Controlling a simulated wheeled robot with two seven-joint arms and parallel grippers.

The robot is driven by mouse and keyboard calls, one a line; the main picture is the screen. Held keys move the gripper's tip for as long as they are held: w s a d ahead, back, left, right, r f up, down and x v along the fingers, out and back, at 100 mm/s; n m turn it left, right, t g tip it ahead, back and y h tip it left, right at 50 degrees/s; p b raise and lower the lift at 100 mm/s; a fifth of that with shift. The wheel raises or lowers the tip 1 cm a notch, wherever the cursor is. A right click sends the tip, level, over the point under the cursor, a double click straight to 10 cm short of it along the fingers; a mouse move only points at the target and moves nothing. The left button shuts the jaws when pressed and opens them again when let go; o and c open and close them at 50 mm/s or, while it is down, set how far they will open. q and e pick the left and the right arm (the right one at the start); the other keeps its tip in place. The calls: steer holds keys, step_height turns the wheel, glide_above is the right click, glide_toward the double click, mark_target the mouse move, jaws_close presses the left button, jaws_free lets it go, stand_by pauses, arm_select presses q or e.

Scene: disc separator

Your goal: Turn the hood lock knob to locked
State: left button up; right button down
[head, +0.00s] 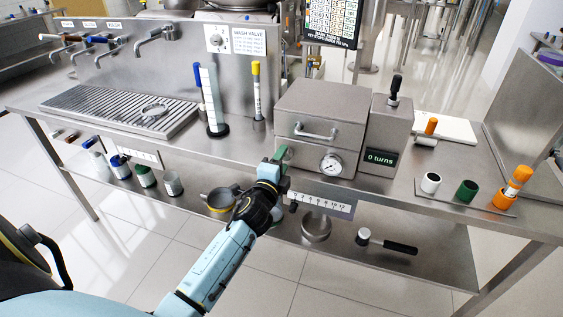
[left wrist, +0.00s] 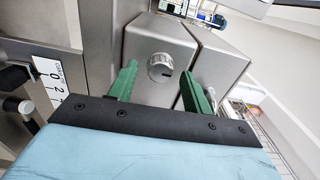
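The hood lock knob appears to be the round pale knob (left wrist: 160,67) with a small dark mark, on a steel face in the left wrist view. My left gripper (head: 279,158) is at the box's lower left front. Its green fingers (left wrist: 158,76) are open, one on each side of the knob in the picture; I cannot tell whether they touch it. My right gripper is out of view.
A counter display (head: 380,157) reads "0 turns" right of the box. A black-topped lever (head: 394,91) stands above it. A mallet (head: 387,242) and several cups lie on the lower shelf.

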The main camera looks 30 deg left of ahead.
arm_select(q)
steer(key=shift+s, duration=0.1)
steer(key=v, duration=1.3)
steer(key=shift+d, duration=0.1)
steer(key=s+d+f+n+g+h, duration=0.1)
steer(key=s+d+f+n+g, duration=0.15)
steer(key=f, duration=0.75)
steer(key=s+d+f+n+g+h, duration=0.1)
steer(key=s+d+f+g, duration=0.2)
steer(key=f, duration=0.7)
steer(key=s+d+f+n+g+h, duration=0.15)
steer(key=s+f, duration=0.25)
steer(key=f, duration=0.7)
steer(key=s+f+n+g, duration=0.2)
steer(key=s+f, duration=0.4)
steer(key=s, duration=0.3)
steer(key=s+a+f+n+g, duration=0.1)
steer(key=s+f+n+g, duration=0.2)
steer(key=s, duration=0.7)
steer(key=s+f+n+g, duration=0.2)
steer(key=s+f+g, duration=0.2)
steer(key=s+f, duration=0.4)
steer(key=shift+s+a+f+n+g, duration=0.3)
steer(key=shift+s+n, duration=0.1)
steer(key=shift+s, duration=0.65)
